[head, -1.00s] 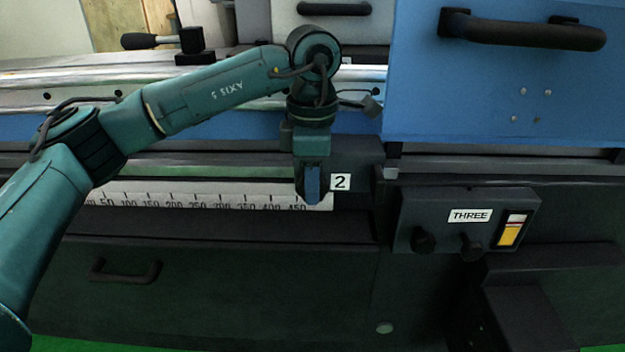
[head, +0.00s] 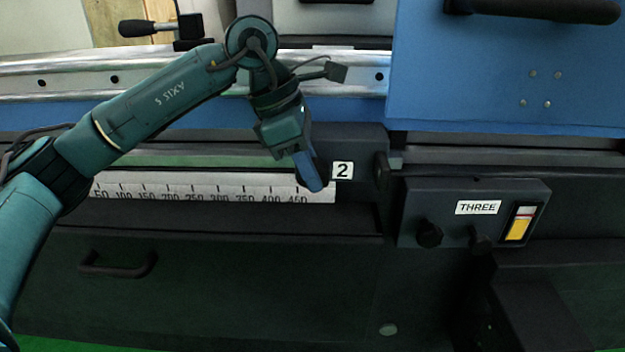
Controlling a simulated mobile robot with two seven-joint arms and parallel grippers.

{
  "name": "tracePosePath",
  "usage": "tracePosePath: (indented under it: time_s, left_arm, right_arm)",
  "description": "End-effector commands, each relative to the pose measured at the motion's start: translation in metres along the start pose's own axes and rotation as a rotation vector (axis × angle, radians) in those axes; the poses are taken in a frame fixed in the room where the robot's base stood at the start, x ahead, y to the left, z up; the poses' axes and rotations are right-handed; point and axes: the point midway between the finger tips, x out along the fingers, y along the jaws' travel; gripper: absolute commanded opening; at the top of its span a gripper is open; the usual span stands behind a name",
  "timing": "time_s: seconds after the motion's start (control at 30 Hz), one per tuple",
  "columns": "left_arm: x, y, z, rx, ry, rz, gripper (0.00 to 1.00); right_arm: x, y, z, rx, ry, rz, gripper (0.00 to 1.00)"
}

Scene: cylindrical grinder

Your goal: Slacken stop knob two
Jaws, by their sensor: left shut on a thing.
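A white label marked 2 (head: 343,170) sits on the dark block at the right end of the white scale. My left gripper (head: 312,180) comes down just left of this label, tilted, with its blue fingers pointing down and to the right. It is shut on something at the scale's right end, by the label. The stop knob itself is hidden behind the fingers, so its shape and turn cannot be seen. My right gripper is not in view.
A control box labelled THREE (head: 478,207) with black knobs and a yellow switch (head: 519,225) stands to the right. A blue cover (head: 500,80) is above it. A black-handled lever (head: 150,27) is at the upper left. A drawer handle (head: 117,265) is below.

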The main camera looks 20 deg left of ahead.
Motion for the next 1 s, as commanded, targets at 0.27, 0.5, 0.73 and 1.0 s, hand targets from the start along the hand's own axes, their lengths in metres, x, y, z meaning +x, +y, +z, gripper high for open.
tracePosePath:
  time_s: [0.27,0.5,0.73,1.0]
  left_arm:
    - [0.0058,0.0005,-0.0063,-0.002,-0.254,0.002,0.00]
    - [0.0051,0.0006,-0.0073,-0.002,-0.423,0.002,0.00]
    - [0.0032,0.0002,-0.0067,0.000,-0.521,0.001,0.00]
    - [0.0015,0.0003,-0.0062,0.000,-0.563,0.002,0.00]
  right_arm:
    - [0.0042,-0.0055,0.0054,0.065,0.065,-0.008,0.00]
    - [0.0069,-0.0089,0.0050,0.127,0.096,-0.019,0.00]
    - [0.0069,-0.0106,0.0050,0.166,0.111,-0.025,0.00]
    - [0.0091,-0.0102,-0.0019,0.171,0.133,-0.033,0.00]
